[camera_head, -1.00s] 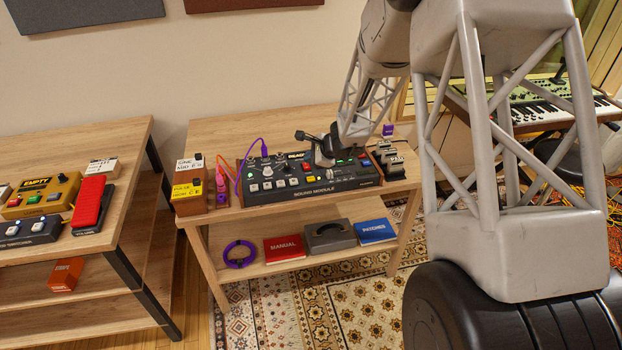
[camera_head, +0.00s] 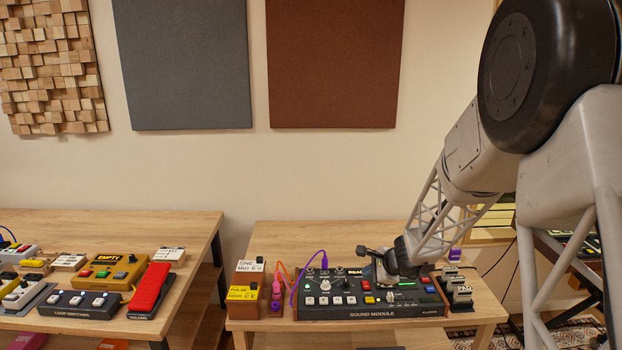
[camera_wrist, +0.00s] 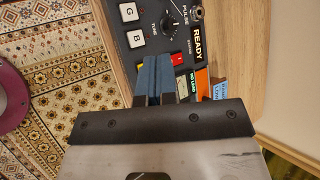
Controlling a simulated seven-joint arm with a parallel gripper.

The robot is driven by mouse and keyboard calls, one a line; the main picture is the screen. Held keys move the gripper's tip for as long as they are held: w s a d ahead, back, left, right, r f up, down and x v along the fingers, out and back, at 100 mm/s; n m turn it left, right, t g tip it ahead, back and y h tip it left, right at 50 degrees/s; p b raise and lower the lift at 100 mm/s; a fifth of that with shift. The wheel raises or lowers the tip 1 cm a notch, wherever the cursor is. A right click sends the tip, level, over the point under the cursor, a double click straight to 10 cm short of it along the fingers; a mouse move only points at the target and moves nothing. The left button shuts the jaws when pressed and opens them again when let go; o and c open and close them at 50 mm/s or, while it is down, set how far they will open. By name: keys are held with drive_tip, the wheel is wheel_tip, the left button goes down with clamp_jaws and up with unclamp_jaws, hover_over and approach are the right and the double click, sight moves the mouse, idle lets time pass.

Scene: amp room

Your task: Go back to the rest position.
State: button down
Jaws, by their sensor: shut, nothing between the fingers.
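My gripper (camera_head: 364,252) is over the black sound module (camera_head: 372,312) on the right wooden table in the head view. In the wrist view its two blue-grey fingers (camera_wrist: 153,78) are together with nothing between them. They are in front of the module's panel (camera_wrist: 150,12), near a red button (camera_wrist: 178,60) and a dark knob (camera_wrist: 168,24). I cannot tell how far the fingertips are from the panel.
Labelled boxes and cables (camera_head: 277,290) stand left of the module, and a rack of small dark blocks (camera_head: 455,287) stands right of it. The left table holds several pedals, including a red one (camera_head: 150,288). Wall panels (camera_head: 335,62) hang behind.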

drive_tip(key=s+a+r+n+g+h, duration=0.1)
drive_tip(key=s+a+r+n+g, duration=0.1)
drive_tip(key=s+r+n, duration=0.5)
drive_tip(key=s+a+r+n+g, duration=0.1)
drive_tip(key=s+a+r+n, duration=0.1)
drive_tip(key=s+r, duration=0.9)
drive_tip(key=s+d+r+n+h, duration=0.1)
drive_tip(key=s+d+n+h, duration=0.1)
drive_tip(key=s, duration=1.1)
drive_tip(key=s+d+r+n+h, duration=0.1)
drive_tip(key=s+n, duration=0.4)
drive_tip(key=s, duration=0.9)
drive_tip(key=d+h, duration=0.1)
drive_tip(key=h, duration=0.1)
drive_tip(key=shift+n+g+h, duration=0.3)
drive_tip(key=shift+g, duration=0.1)
